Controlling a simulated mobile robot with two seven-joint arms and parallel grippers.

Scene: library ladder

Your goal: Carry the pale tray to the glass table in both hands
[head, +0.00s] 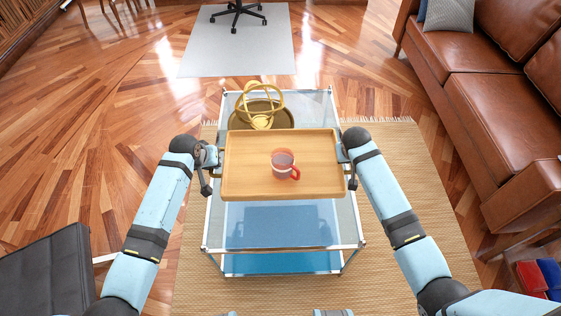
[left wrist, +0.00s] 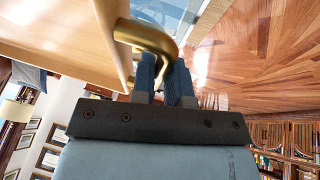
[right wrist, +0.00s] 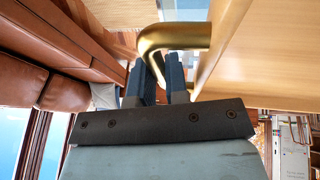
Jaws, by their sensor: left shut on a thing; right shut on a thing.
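The pale wooden tray (head: 245,175) is held level over the glass table (head: 225,232). A pinkish mug with a red handle (head: 283,164) stands upright on the tray, a little right of its middle. My left gripper (head: 210,165) is shut on the tray's left brass handle, which shows in the left wrist view (left wrist: 140,36). My right gripper (head: 350,162) is shut on the right brass handle, which shows in the right wrist view (right wrist: 180,38). The tray hides the middle of the tabletop. I cannot tell its exact height above the glass.
A brass ring ornament (head: 262,105) in a dark round bowl (head: 238,119) stands on the table's far part, close behind the tray. The near glass is clear. A brown leather sofa (head: 480,95) is at right, a black seat (head: 45,272) at lower left. A woven rug (head: 410,170) lies underneath.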

